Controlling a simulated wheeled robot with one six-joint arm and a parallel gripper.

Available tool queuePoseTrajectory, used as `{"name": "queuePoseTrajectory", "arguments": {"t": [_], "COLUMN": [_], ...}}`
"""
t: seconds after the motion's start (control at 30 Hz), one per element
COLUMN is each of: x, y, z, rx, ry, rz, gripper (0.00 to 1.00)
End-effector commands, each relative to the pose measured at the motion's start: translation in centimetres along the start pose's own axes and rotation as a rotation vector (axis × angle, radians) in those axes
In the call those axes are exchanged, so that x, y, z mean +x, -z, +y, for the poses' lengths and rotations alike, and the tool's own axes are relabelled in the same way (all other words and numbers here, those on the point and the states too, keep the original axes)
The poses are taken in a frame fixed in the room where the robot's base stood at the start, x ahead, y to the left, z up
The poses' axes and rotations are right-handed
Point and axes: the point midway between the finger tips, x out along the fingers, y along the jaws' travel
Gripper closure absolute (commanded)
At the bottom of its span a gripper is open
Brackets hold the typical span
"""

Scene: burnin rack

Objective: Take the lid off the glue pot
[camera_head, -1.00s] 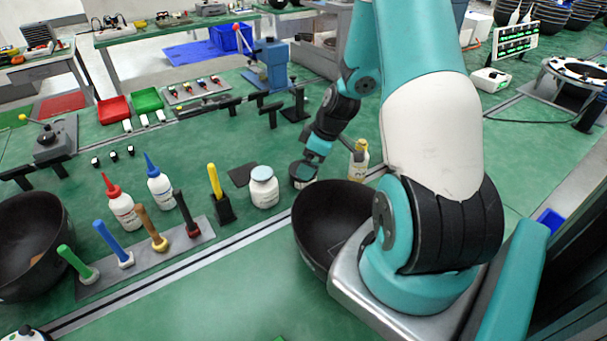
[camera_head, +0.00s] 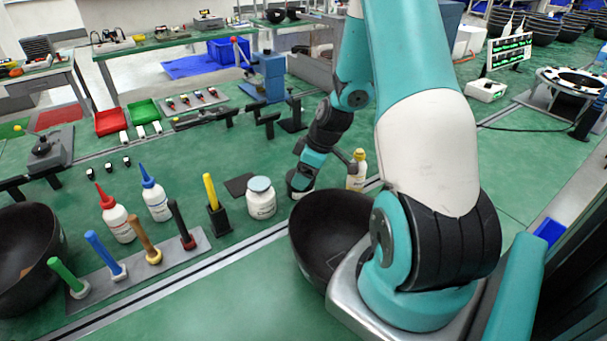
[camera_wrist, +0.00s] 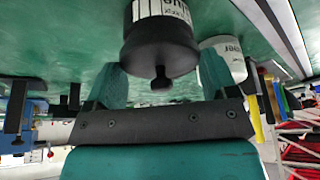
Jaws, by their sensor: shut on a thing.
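The glue pot (camera_wrist: 158,10) is white with a dark label print and a wide black lid (camera_wrist: 160,45) with a small knob (camera_wrist: 161,80). In the wrist view the pot appears inverted, with the lid against it; I cannot tell if there is any gap. My gripper (camera_wrist: 160,75) has its two teal fingers on either side of the lid, shut on it. In the head view my gripper (camera_head: 304,172) is down at the pot (camera_head: 297,190), which stands behind the black bowl and is partly hidden by the fingers.
A large black bowl (camera_head: 325,235) is in front. Coloured-handled tools (camera_head: 150,245) and two squeeze bottles are farther left.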

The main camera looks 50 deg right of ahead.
Motion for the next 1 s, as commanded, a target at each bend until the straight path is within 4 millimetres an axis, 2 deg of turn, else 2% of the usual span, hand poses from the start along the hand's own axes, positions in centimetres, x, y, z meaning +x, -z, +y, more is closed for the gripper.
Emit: {"name": "queuePoseTrajectory", "arguments": {"t": [0.17,0.6,0.8,1.0], "x": [-2.7,-12.6,-15.7,-17.2], "y": [1.1,5.2,6.5,7.1], "z": [0.1,0.0,0.0,0.0], "rx": [-0.003,-0.002,-0.001,0.000], "ry": [-0.006,-0.006,-0.003,-0.001], "rz": [0.002,0.001,0.001,0.001], "gripper": [0.43,0.43,0.43,0.43]}}
